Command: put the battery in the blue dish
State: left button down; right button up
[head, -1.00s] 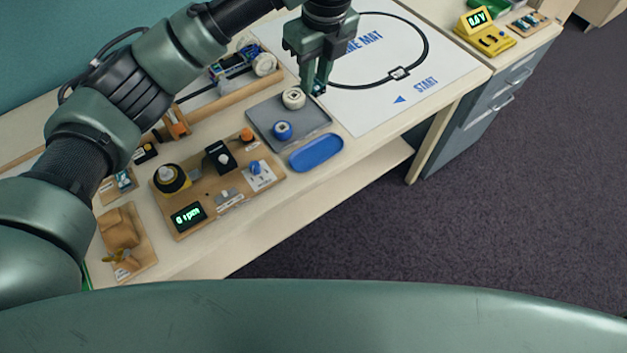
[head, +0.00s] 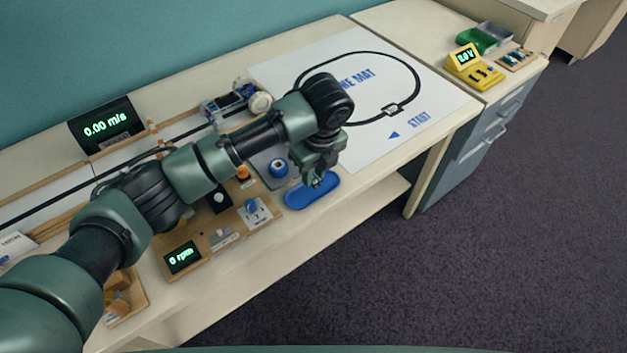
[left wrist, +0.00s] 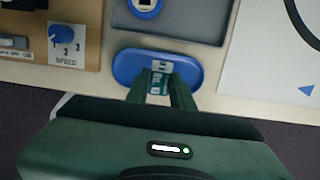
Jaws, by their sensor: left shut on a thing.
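The blue dish (head: 298,200) is an oval shallow dish near the table's front edge. It also shows in the left wrist view (left wrist: 190,70). My left gripper (head: 318,181) is over the dish and points down. In the left wrist view its fingers (left wrist: 160,92) are shut on the battery (left wrist: 160,68), a small white and teal piece seen over the dish's middle. I cannot tell whether the battery touches the dish floor. In the head view the gripper mostly hides the battery. My right gripper is out of view.
A grey tray (left wrist: 190,22) with a blue-and-white round piece (head: 278,167) lies just behind the dish. A wooden board with a dial (head: 257,212) is at the left. The white line mat (head: 375,135) is at the right.

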aim_at(314, 178)
pick_arm(q)
jog(key=shift+f, duration=1.7)
jog(key=shift+f, duration=0.15)
jog(key=c, duration=1.2)
grip_release()
notch_tip(314, 178, up, 12)
jog(key=s+d, duration=0.1)
jog(key=shift+s, duration=0.25)
